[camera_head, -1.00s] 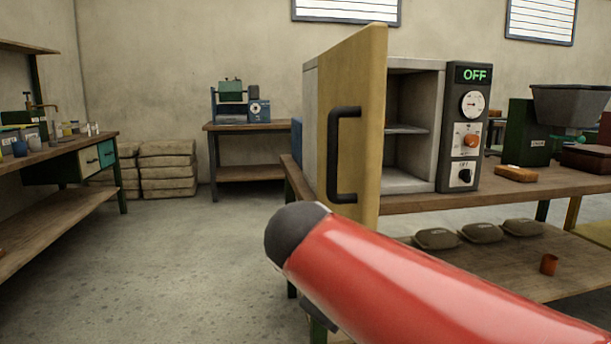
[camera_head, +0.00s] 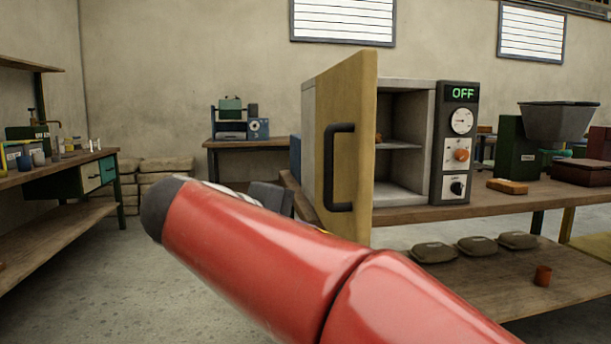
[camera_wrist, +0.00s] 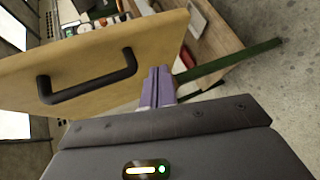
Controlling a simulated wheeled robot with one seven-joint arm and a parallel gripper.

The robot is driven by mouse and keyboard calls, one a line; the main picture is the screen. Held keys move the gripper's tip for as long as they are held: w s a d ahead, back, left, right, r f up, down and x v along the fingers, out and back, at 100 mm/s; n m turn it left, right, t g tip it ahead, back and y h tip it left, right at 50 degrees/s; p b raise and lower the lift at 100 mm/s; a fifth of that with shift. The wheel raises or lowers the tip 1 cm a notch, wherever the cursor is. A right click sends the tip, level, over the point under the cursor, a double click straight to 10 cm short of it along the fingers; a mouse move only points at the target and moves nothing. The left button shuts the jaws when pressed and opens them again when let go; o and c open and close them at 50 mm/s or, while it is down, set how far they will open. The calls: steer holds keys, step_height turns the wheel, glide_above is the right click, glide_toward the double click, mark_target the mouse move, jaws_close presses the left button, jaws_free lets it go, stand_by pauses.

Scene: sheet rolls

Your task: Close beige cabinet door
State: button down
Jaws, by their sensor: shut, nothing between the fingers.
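The beige cabinet door (camera_head: 350,105) stands open on the left side of the grey cabinet (camera_head: 408,100), whose shelved inside shows to the door's right. A black handle (camera_head: 331,168) is on the door face. In the wrist view the door (camera_wrist: 150,45) fills the upper left, with its handle (camera_wrist: 88,84) at left. My gripper (camera_wrist: 158,72) has its purple fingers shut and empty, close to the door's lower edge; I cannot tell if they touch it. In the head view the fingers are hidden behind my red arm and the door.
The cabinet stands on a wooden bench (camera_head: 440,212) beside a control panel (camera_head: 458,145) reading OFF. An orange block (camera_head: 507,186) and a green machine with a grey hopper (camera_head: 558,122) are further right. Several sacks (camera_head: 476,246) lie on the lower shelf. Floor at left is clear.

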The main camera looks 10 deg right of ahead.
mark_target(326, 155)
steer(key=a+r+m+t+h, duration=0.15)
steer(key=a+r+h, duration=0.25)
steer(key=a+r, duration=0.55)
steer(key=s+f+b+x, duration=0.1)
steer(key=x, duration=1.1)
steer(key=shift+s+d, duration=0.2)
steer(key=shift+d, duration=0.2)
steer(key=shift+f+t, duration=0.1)
steer(key=shift+t, duration=0.15)
